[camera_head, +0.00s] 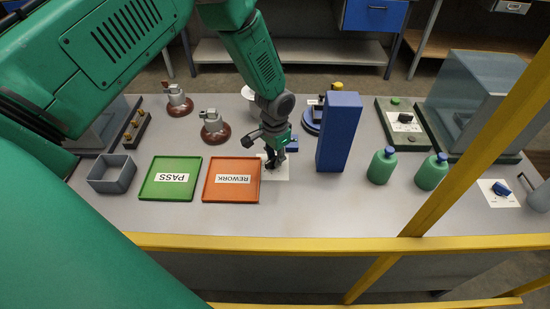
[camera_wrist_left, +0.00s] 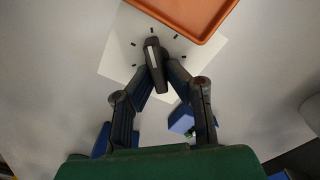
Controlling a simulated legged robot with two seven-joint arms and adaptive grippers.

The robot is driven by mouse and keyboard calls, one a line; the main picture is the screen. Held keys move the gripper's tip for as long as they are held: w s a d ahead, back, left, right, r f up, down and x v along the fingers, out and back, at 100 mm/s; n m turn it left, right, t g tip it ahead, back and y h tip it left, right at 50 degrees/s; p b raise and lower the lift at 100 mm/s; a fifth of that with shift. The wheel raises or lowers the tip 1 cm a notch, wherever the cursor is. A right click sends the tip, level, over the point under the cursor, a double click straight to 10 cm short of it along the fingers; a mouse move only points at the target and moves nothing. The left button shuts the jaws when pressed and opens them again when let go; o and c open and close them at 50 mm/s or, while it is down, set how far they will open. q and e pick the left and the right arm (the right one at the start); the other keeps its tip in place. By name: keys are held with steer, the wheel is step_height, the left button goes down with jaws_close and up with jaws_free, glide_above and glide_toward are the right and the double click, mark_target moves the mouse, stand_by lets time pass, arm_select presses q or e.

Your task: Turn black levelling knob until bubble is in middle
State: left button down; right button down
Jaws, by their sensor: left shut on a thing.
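The black levelling knob (camera_wrist_left: 154,62) has a white pointer line and stands on a white card (camera_wrist_left: 118,78) with black tick marks around it. In the left wrist view my left gripper (camera_wrist_left: 157,70) has its two fingers closed on the knob from either side. In the head view my left gripper (camera_head: 271,161) reaches down to the white card (camera_head: 281,174), and its fingers mostly hide the knob. I cannot make out a bubble in either view. My right gripper is not in view.
The orange REWORK tray (camera_head: 231,197) lies just left of the card, beside the green PASS tray (camera_head: 155,189). A tall blue block (camera_head: 339,133) stands to the right and partly hides a blue-based device (camera_head: 311,121). Green bottles (camera_head: 381,168) stand farther right. A yellow rail (camera_head: 330,243) crosses in front.

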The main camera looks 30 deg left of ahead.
mark_target(276, 157)
arm_select(q)
steer(key=shift+w+r, duration=0.1)
steer(key=shift+w, duration=0.15)
steer(key=c, duration=1.6)
jaws_free()
steer(key=shift+s, duration=0.1)
step_height(276, 157, up, 12)
steer(key=shift+f, duration=0.2)
